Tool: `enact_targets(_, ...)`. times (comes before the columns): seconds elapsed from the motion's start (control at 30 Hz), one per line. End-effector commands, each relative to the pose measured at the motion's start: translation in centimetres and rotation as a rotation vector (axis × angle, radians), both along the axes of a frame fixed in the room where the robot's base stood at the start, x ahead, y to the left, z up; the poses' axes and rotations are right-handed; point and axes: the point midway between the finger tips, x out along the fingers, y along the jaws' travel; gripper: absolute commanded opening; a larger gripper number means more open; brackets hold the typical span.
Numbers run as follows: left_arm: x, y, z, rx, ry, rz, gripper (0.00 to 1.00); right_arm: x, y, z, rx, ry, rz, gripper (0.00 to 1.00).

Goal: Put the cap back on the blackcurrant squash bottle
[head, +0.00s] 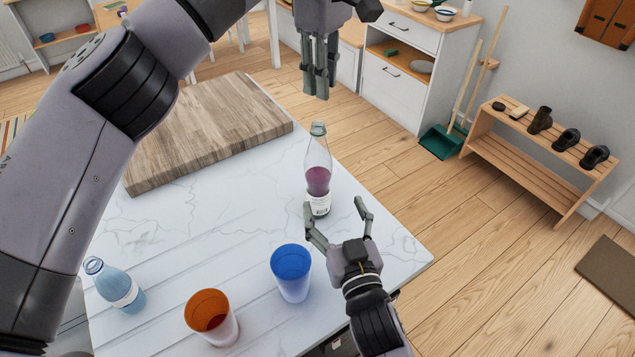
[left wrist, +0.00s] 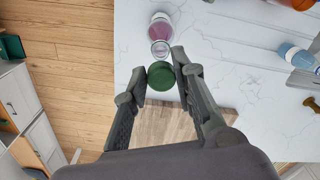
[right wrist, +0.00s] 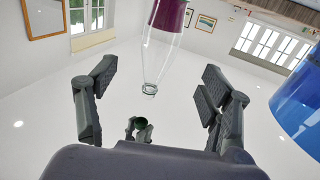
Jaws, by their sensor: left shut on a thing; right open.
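The blackcurrant squash bottle (head: 318,178), clear with purple liquid and a white label, stands upright on the white table with its mouth uncovered. My left gripper (head: 320,92) is above and slightly beyond it, shut on the green cap (left wrist: 161,76); the cap is hard to make out in the head view. In the left wrist view the bottle (left wrist: 160,33) lies just past the cap, apart from it. My right gripper (head: 335,207) is open at the near side of the bottle's base. In the right wrist view the bottle (right wrist: 165,40) shows between and beyond its fingers.
A blue cup (head: 291,272) stands left of my right gripper. An orange cup (head: 211,318) and a light-blue bottle (head: 116,285) stand at the front left. A wooden board (head: 210,130) lies at the back left. The table's right edge is close to the bottle.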

Motion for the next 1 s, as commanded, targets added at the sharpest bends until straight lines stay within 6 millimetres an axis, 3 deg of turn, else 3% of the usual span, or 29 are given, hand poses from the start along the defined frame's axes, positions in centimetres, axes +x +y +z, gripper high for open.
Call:
enact_targets(0.27, 0.0, 0.1, 0.0, 0.001, 0.001, 0.002, 0.16, 2.0, 0.5, 0.0, 0.0, -0.001, 0.0, 0.73)
enact_targets(0.7, 0.0, 0.1, 0.0, 0.001, 0.001, 0.002, 0.16, 9.7, 2.5, 0.1, 0.0, 0.0, -0.001, 0.73)
enact_targets(1.0, 0.0, 0.1, 0.0, 0.0, 0.0, 0.001, 0.16, 11.6, 3.0, 0.0, 0.0, 0.001, -0.001, 0.73)
